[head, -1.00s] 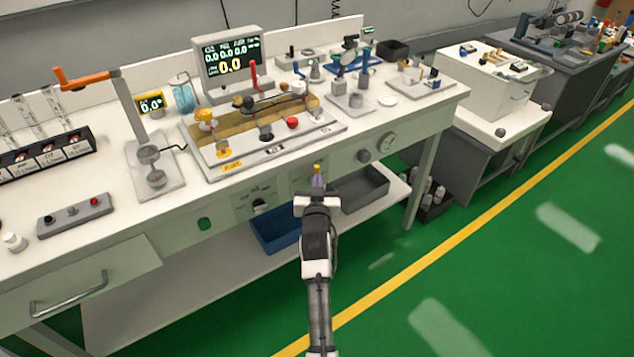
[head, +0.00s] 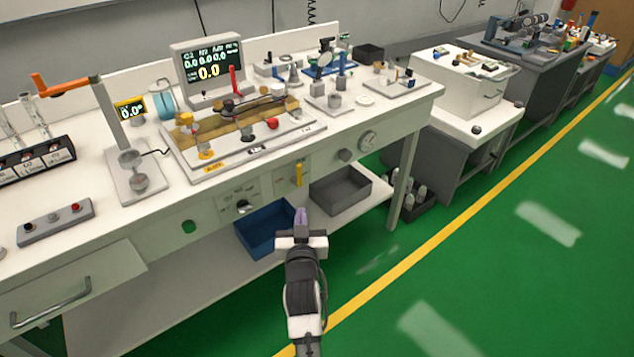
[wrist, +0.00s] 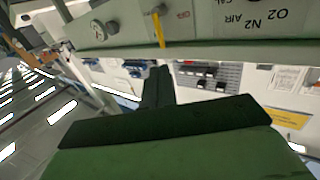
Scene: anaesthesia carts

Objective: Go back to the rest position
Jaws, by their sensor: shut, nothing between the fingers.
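My gripper (head: 300,218) is shut and empty. In the head view it is in front of the white workbench (head: 150,262), at about the height of the lower shelf, apart from the bench front. In the wrist view my gripper's shut fingers (wrist: 157,88) point toward the bench front, which appears upside down. A yellow lever (head: 299,174) hangs on the bench's front panel, above and beyond the fingertips; it also shows in the wrist view (wrist: 159,28).
A blue bin (head: 265,228) and a grey bin (head: 340,189) sit on the lower shelf behind my gripper. A drawer with a metal handle (head: 50,304) juts out at left. A white cart (head: 468,125) stands to the right. The green floor (head: 450,270) at right is clear.

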